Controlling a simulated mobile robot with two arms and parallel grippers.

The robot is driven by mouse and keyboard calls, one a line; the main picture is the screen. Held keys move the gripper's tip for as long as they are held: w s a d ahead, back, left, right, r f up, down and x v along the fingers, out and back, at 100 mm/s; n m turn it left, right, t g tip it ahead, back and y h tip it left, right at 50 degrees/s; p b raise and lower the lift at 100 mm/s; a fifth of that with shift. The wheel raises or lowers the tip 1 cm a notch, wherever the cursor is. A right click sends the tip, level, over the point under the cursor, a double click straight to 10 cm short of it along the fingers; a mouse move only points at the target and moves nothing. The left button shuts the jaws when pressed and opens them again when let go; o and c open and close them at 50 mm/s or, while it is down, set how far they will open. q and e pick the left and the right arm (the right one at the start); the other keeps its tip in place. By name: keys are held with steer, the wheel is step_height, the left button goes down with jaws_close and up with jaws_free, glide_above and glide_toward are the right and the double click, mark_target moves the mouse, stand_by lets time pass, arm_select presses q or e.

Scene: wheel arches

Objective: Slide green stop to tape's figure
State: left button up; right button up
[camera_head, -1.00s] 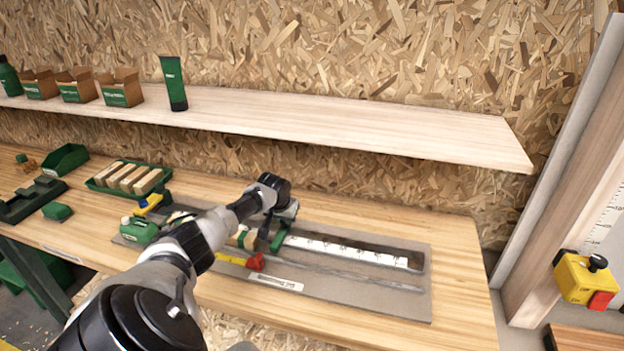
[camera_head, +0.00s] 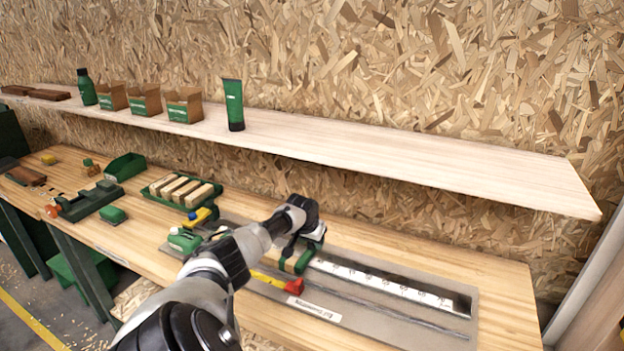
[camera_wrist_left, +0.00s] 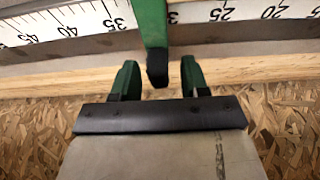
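The green stop (camera_head: 303,262) stands at the left end of the visible white scale (camera_head: 380,285) on the grey fixture board. In the left wrist view the green stop (camera_wrist_left: 152,28) crosses the scale between the 35 and 25 marks, hiding the part between. My left gripper (camera_head: 298,250) is at the stop. In the wrist view its two green fingers (camera_wrist_left: 158,80) are apart, with the stop's dark tip between them and gaps on both sides. A yellow tape (camera_head: 268,280) with a red end lies in front of the stop; its figure is too small to read. My right gripper is out of view.
A long shelf (camera_head: 400,165) with cartons, a bottle and a green tube overhangs the back of the bench. A green tray of wooden blocks (camera_head: 180,190) and a green-and-white item (camera_head: 185,240) stand left of my arm. The scale right of the stop is clear.

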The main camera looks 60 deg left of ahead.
mark_target(306, 255)
arm_select(q)
steer(key=shift+s+r, duration=0.15)
steer(key=shift+r, duration=0.4)
steer(key=v, duration=0.9)
steer(key=shift+d+r, duration=0.2)
steer(key=shift+r, duration=0.1)
steer(key=shift+s, duration=0.1)
